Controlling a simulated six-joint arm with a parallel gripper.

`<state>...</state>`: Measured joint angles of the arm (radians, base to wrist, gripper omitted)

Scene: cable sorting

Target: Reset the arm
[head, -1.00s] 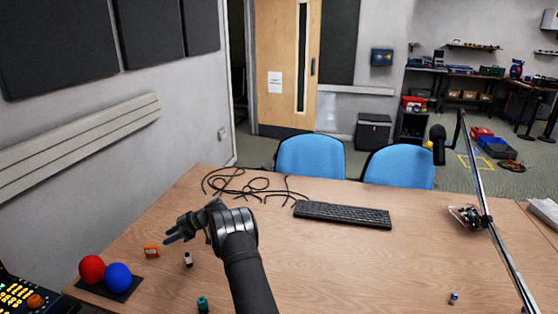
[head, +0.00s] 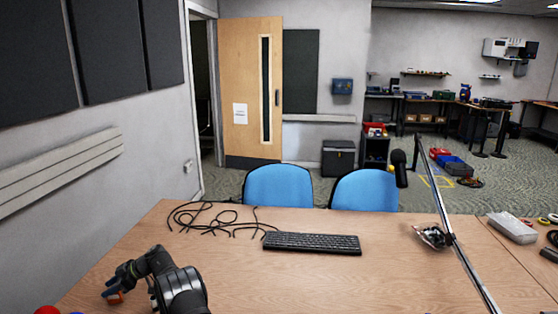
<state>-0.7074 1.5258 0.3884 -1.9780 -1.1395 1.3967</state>
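My arm reaches in from the bottom of the head view, bent over the left front part of the wooden table (head: 330,285). My gripper (head: 113,284) points left and down, with its dark fingers close to a small orange object (head: 115,298). The fingers partly hide that object, and I cannot tell whether they touch it. The finger gap is too small to judge. A small pale object (head: 152,291) shows just right of the fingers, partly hidden by my arm.
Black cables (head: 210,218) lie loosely at the table's back left. A black keyboard (head: 311,243) lies right of them. A red ball (head: 46,310) peeks in bottom left. The table's centre front is clear.

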